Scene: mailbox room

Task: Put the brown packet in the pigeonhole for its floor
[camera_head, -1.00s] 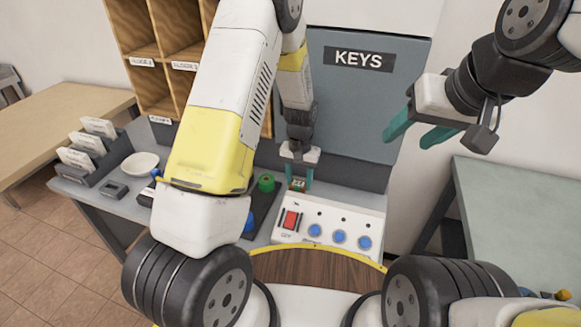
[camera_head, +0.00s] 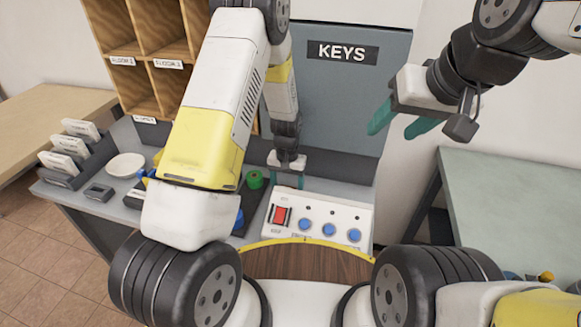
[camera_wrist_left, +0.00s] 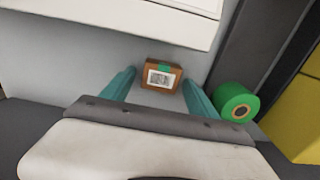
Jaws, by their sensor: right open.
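The brown packet (camera_wrist_left: 160,76), a small box with green tape and a printed label, sits on the grey desk in the left wrist view. My left gripper (camera_wrist_left: 160,82) is open, its teal fingers on either side of the packet, with gaps still showing. In the head view my left gripper (camera_head: 287,181) is low behind the white control box; the packet cannot be made out there. The wooden pigeonholes (camera_head: 132,50) stand at the upper left, with small floor labels that are hard to read. My right gripper (camera_head: 395,120) is open and empty, in the air at the right.
A green tape roll (camera_wrist_left: 236,102) lies just right of the left gripper's fingers. The control box (camera_head: 318,214) has a red switch and blue buttons. A white dish (camera_head: 126,165) and a letter rack (camera_head: 62,160) are at the left. A grey KEYS cabinet (camera_head: 340,100) rises behind.

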